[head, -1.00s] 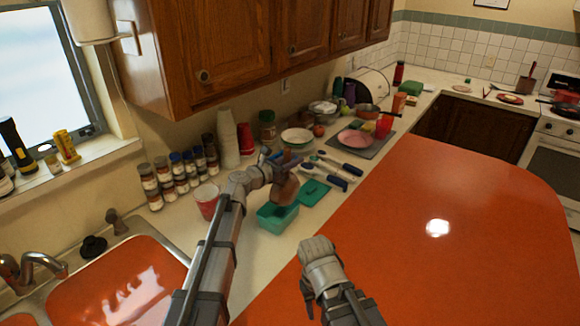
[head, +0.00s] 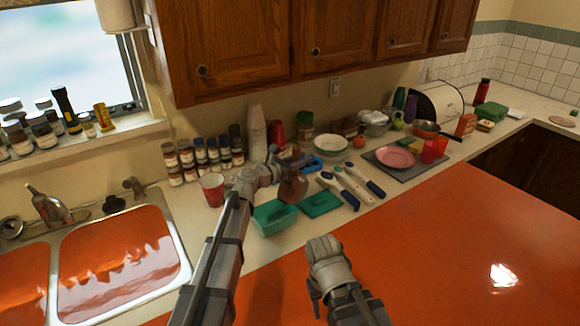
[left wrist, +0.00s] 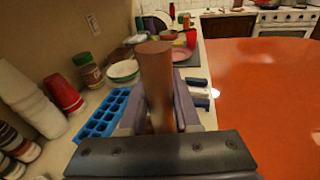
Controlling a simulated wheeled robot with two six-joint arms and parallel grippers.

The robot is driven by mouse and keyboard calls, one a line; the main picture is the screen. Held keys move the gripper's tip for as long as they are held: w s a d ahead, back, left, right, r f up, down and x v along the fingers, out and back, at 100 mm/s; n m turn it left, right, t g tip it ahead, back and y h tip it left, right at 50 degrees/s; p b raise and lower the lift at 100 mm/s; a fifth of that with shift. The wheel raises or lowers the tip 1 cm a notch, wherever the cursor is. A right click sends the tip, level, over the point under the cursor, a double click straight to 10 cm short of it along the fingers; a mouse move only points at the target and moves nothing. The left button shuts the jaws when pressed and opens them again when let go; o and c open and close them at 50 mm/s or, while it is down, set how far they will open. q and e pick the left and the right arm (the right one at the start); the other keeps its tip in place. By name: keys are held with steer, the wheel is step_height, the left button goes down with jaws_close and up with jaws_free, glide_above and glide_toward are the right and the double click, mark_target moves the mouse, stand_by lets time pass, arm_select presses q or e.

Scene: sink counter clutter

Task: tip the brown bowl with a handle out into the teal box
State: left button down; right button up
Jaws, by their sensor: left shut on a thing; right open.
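The brown bowl with a handle (head: 293,188) is held in the air in the head view, above the gap between the teal box and its teal lid. My left gripper (head: 284,168) is shut on its handle; in the left wrist view the brown handle (left wrist: 155,80) stands between the fingers. The bowl looks tilted; its inside and contents are hidden. My right gripper (head: 322,246) is open and empty over the orange surface.
A teal lid (head: 320,203) lies right of the box, with blue-and-white utensils (head: 352,186) beyond. A red cup (head: 212,188) and spice jars (head: 205,160) stand left. A blue ice tray (left wrist: 103,113) lies behind the bowl. The orange surface (head: 430,250) is clear.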

arm_select(q)
steer(key=shift+s+a+g+h, duration=0.15)
steer(key=shift+a+g+h, duration=0.15)
steer(key=shift+a+h, duration=0.1)
steer(key=s+a+m+g+h, duration=0.2)
steer(key=s+a+m+g, duration=0.1)
steer(key=shift+s+a+h, duration=0.25)
steer(key=shift+a+h, duration=0.05)
steer(key=shift+s+a+m+g, duration=0.15)
steer(key=shift+s+m+g, duration=0.15)
steer(key=shift+s+g, duration=0.15)
steer(key=shift+s+d+r, duration=0.1)
steer(key=shift+s+d, duration=0.15)
steer(key=shift+s, duration=0.1)
steer(key=s+d+f+m+y, duration=0.1)
steer(key=s+d+f+m, duration=0.1)
steer(key=s+d+m, duration=0.35)
steer(key=s+d+f+m+t+y+b, duration=0.2)
steer(key=f+m+b, duration=0.6)
steer(key=f+b, duration=0.4)
steer(key=shift+s+d+t, duration=0.15)
steer(key=shift+s+t, duration=0.4)
steer(key=shift+s, duration=0.25)
